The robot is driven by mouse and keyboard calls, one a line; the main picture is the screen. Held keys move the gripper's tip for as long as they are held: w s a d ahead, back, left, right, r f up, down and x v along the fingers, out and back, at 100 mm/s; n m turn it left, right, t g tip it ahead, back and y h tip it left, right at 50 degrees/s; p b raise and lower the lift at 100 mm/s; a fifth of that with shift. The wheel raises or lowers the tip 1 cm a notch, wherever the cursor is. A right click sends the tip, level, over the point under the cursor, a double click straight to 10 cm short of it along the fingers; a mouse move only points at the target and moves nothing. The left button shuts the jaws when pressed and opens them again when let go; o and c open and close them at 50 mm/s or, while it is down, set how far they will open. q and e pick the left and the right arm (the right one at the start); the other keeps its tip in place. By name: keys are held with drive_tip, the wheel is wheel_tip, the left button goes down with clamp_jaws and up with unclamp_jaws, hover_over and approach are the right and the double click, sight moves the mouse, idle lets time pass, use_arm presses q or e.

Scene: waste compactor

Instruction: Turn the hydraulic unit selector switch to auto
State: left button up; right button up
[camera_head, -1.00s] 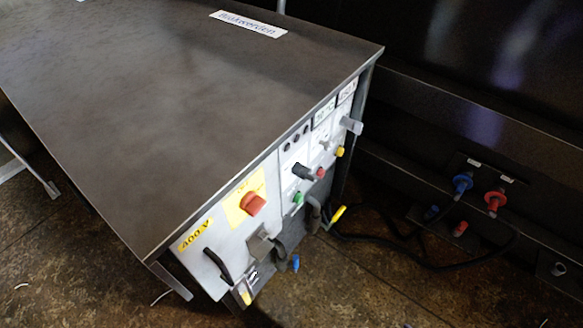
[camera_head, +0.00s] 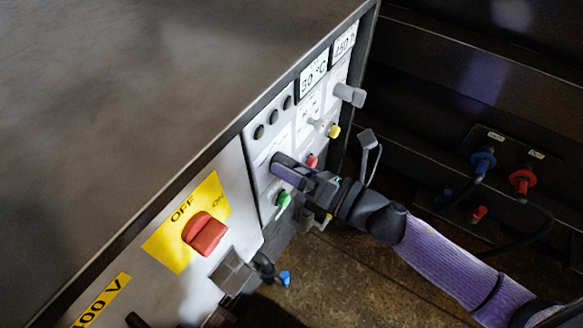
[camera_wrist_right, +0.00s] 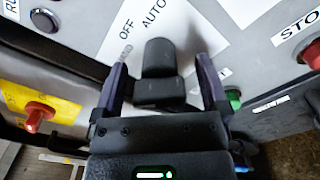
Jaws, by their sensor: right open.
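The black selector switch (camera_wrist_right: 160,62) is on the light panel in the right wrist view, below the labels OFF (camera_wrist_right: 127,32) and AUTO (camera_wrist_right: 153,13). My right gripper (camera_wrist_right: 162,72) is open, with one finger on each side of the switch. Small gaps seem to show beside the knob, but I cannot tell about contact. In the head view my right gripper (camera_head: 292,174) is at the panel front and largely hides the switch. My left gripper is in neither view.
A red main switch (camera_head: 205,234) on a yellow plate sits left of my gripper. A green button (camera_head: 284,200) and a red button (camera_head: 311,161) are close to it. The cabinet top (camera_head: 130,90) overhangs the panel. Blue (camera_head: 483,161) and red (camera_head: 521,182) couplings stand at the right.

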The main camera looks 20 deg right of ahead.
drive_tip(key=shift+w+a, duration=0.1)
drive_tip(key=c, duration=0.4)
clamp_jaws()
drive_tip(key=shift+r+m+p, duration=0.1)
drive_tip(key=shift+m+p, duration=0.3)
drive_tip(key=shift+r+m+p, duration=0.1)
drive_tip(key=shift+m+p, duration=0.7)
drive_tip(key=shift+m, duration=0.3)
drive_tip(key=m+p, duration=0.3)
drive_tip(key=m, duration=0.2)
drive_tip(key=shift+m, duration=0.3)
drive_tip(key=m+p, duration=0.1)
drive_tip(key=m, duration=0.1)
drive_tip(key=shift+m, duration=0.3)
drive_tip(key=m+p, duration=0.2)
drive_tip(key=m, duration=0.2)
drive_tip(key=shift+m+p, duration=0.35)
drive_tip(key=shift+m, duration=0.75)
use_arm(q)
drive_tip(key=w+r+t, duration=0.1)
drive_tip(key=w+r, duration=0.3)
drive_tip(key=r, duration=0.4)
use_arm(e)
drive_tip(key=shift+m, duration=0.4)
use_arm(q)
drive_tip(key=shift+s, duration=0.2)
